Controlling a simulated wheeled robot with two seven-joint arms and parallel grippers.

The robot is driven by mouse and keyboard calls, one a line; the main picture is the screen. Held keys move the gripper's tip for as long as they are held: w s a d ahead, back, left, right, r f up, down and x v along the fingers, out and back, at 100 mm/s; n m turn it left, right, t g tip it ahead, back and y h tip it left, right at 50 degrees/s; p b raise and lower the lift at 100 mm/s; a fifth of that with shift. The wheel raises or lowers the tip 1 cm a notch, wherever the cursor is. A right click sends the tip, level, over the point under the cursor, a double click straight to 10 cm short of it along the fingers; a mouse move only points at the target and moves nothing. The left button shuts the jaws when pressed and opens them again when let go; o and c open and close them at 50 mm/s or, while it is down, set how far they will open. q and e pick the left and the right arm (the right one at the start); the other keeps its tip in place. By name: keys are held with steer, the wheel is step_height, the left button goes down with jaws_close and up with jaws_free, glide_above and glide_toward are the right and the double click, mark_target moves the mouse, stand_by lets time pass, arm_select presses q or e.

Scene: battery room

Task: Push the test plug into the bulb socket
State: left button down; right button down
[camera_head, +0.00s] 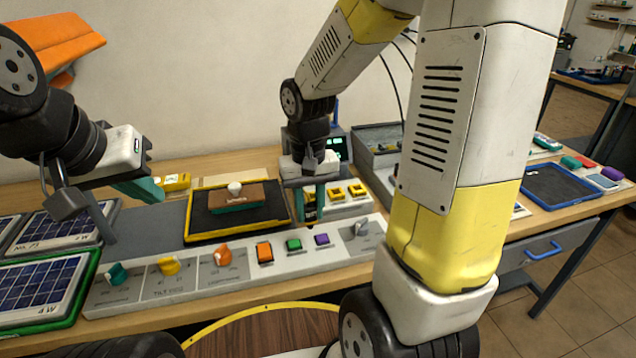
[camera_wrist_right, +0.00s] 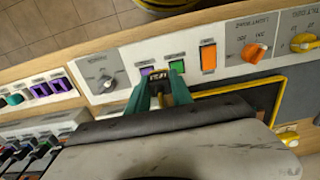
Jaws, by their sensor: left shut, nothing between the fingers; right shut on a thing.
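My right gripper (camera_head: 310,204) is shut on a small dark and yellow piece, likely the test plug (camera_head: 309,211), and holds it upright between its teal fingers. In the right wrist view the right gripper (camera_wrist_right: 160,92) shows a dark, labelled top of the plug (camera_wrist_right: 159,77) between the fingertips. A grey unit with yellow-framed sockets (camera_head: 355,191) lies just right of this gripper; which one is the bulb socket I cannot tell. A brown board with a white bulb (camera_head: 235,189) lies on the black tray to its left. My left gripper (camera_head: 150,192) is shut and empty, left of the tray.
A panel (camera_head: 190,285) with knobs and coloured buttons runs along the front. The yellow-edged tray (camera_head: 200,233) lies behind it. Solar panels (camera_head: 45,285) are at left. A grey box (camera_head: 375,160) stands behind the sockets. My right arm hides part of the bench.

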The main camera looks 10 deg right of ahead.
stand_by(0.5)
steer(key=w+d+r, duration=0.2)
steer(key=w+d, duration=0.9)
steer(key=w, duration=0.5)
steer(key=shift+s+f, duration=0.2)
steer(key=shift+f, duration=2.7)
steer(key=shift+f, duration=0.6)
steer(key=c, duration=1.4)
jaws_free()
